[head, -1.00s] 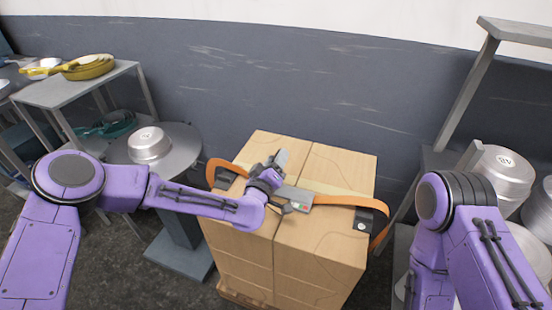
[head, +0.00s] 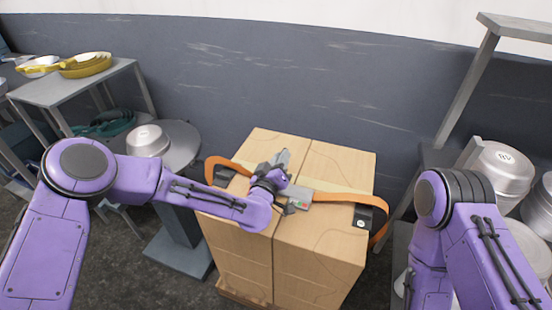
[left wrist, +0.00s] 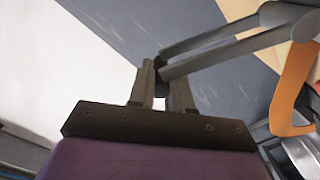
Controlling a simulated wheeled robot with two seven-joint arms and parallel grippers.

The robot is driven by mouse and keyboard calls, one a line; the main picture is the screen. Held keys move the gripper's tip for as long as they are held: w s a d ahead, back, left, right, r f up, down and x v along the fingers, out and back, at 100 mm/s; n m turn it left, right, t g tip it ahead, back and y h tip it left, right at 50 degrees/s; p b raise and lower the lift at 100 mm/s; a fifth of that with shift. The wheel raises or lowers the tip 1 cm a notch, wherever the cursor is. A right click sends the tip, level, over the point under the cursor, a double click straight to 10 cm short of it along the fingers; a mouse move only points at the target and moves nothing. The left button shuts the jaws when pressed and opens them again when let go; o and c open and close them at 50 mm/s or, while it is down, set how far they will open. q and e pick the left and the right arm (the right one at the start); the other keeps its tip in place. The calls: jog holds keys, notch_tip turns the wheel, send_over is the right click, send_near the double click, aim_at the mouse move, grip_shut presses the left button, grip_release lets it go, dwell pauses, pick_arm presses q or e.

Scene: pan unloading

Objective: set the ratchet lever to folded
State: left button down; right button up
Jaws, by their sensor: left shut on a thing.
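The grey ratchet (head: 299,197) with small red and green marks sits on the orange strap (head: 335,199) across the top of the cartons. Its two-armed grey lever (left wrist: 225,58) shows in the left wrist view, running from the ratchet side to my fingers. My left gripper (left wrist: 161,85) is shut on the lever's dark end bar. In the head view my left gripper (head: 281,162) is above the cartons beside the ratchet, and my wrist hides most of the lever, so its exact angle is unclear. My right arm stands at the right, its gripper out of frame.
The cardboard cartons (head: 325,235) stand with black corner guards (head: 368,219) under the strap. A metal pan (head: 148,140) rests on a round stand at left. A grey table (head: 75,87) holds yellow pans. More metal pans (head: 500,172) are stacked at right.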

pick_arm(q)
jog(key=shift+s+d+f+m+b, duration=0.35)
jog(key=shift+d+f+m, duration=0.15)
jog(key=shift+d+m, duration=0.35)
jog(key=shift+s+d+f+m+b, duration=0.25)
jog(key=shift+d+f+m, duration=0.2)
jog(key=shift+d+m, duration=0.4)
jog(key=shift+s+d+f+m+b, duration=0.25)
jog(key=shift+d+f+m+b, duration=0.3)
jog(key=shift+m, duration=0.45)
jog(key=shift+d, duration=0.1)
